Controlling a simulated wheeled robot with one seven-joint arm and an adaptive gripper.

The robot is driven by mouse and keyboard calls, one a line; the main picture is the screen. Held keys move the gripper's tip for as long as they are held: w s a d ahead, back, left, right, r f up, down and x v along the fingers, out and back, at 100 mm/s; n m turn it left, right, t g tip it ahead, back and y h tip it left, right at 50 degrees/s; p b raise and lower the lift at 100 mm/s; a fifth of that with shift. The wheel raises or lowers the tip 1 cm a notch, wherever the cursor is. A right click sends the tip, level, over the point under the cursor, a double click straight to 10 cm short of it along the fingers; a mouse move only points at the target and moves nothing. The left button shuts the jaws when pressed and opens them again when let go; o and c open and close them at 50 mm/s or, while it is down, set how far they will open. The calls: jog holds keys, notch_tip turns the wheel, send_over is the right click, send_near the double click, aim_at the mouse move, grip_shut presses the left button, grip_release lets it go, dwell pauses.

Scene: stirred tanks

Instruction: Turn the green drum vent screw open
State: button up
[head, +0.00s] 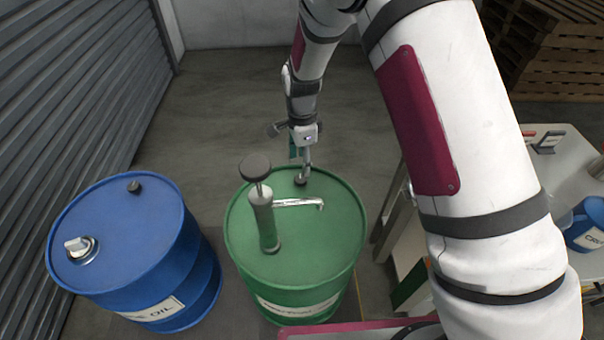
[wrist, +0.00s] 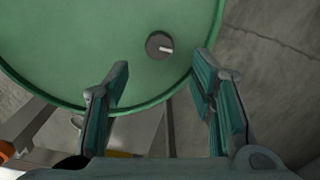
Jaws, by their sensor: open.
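The green drum (head: 336,215) stands upright in the middle of the head view. Its lid (wrist: 60,45) fills the upper part of the wrist view. The vent screw (wrist: 159,45) is a small dark round knob with a pale mark, near the lid's rim. In the head view the screw (head: 301,180) shows as a dark spot at the far side of the lid, below my gripper. My gripper (wrist: 161,78) is open, with its teal-padded fingers apart. The screw lies beyond the fingertips, between their lines, with nothing held. A pump (head: 262,215) with a silver spout stands on the lid.
A blue drum (head: 120,235) with a light cap and a small dark plug stands left of the green drum. A bench (head: 560,170) with a blue container (head: 588,222) is at the right. Wooden pallets (head: 560,45) stand at the back right. The floor behind the drums is clear.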

aim_at(302, 178)
notch_tip(302, 178, down, 7)
jog(key=shift+r, duration=0.2)
jog(key=c, duration=1.1)
